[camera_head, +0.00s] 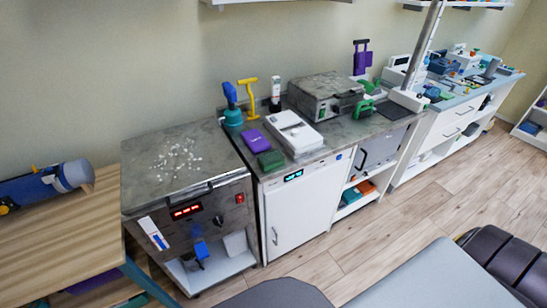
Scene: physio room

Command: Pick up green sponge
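A dark green block, which looks like the green sponge (271,160), lies flat on the grey counter (252,165) near its front edge. It sits just in front of a purple block (254,140) and to the left of a white box-shaped device (294,133). Its top is uncovered and nothing rests on it. Neither of my grippers shows in the head view.
A blue-and-teal bottle (232,107) and a yellow tool (248,97) stand behind the purple block. A metal-lidded unit (325,96) stands to the right. White bits lie on the steel cabinet (150,185) at left. A light grey padded surface (430,280) fills the lower right.

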